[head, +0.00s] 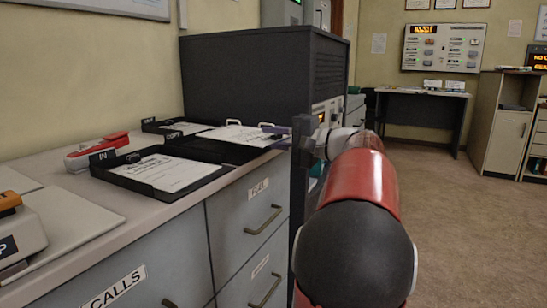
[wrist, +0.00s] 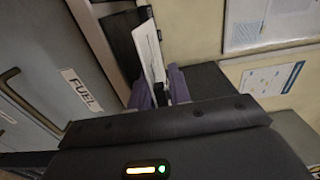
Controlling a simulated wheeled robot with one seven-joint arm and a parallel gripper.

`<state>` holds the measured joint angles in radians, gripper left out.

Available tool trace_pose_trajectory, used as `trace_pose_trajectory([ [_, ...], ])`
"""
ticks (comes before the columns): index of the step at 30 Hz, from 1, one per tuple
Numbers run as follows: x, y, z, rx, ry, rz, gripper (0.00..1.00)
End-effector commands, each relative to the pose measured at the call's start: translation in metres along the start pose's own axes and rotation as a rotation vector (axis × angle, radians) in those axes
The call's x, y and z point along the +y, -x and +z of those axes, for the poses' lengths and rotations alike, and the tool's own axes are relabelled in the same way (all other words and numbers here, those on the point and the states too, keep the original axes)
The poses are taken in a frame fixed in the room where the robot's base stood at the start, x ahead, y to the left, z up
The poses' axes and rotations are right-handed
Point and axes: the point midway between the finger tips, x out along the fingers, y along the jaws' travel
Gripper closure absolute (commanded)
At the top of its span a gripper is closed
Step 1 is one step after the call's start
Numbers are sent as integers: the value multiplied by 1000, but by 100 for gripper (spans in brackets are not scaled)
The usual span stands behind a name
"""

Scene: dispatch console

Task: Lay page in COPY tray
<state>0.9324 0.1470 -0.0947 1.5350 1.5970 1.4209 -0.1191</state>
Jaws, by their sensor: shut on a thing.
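My gripper (head: 275,131) is at the counter's right end, shut on the edge of a white printed page (head: 243,135). In the wrist view the page (wrist: 149,50) reaches away from between the purple fingers (wrist: 162,90). The page lies flat over or just above a black tray (head: 218,151) behind the front one; I cannot tell if it touches. That tray's label (head: 172,135) is too small to read, so I cannot tell which tray is COPY. The front black tray (head: 110,178), marked IN, holds other printed paper (head: 165,172).
A red stapler-like item (head: 97,151) lies left of the trays. A large dark cabinet (head: 250,75) stands behind them. Grey drawers (head: 245,225), one labelled FUEL, are below the counter. The carpeted floor (head: 440,210) at right is clear.

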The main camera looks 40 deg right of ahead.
Motion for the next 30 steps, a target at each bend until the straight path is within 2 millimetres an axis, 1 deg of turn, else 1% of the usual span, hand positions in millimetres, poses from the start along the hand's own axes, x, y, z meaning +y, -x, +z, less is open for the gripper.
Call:
trace_pose_trajectory([
  [4,11,0,0,1,-1,0,100],
  [10,38,0,0,1,-3,-1,100],
  [18,40,0,0,1,1,-1,100],
  [22,45,0,0,0,1,-1,100],
  [23,43,0,0,0,1,-1,77],
  [24,42,0,0,1,0,-1,72],
  [27,42,0,0,1,0,0,59],
  [30,42,0,0,0,0,0,59],
])
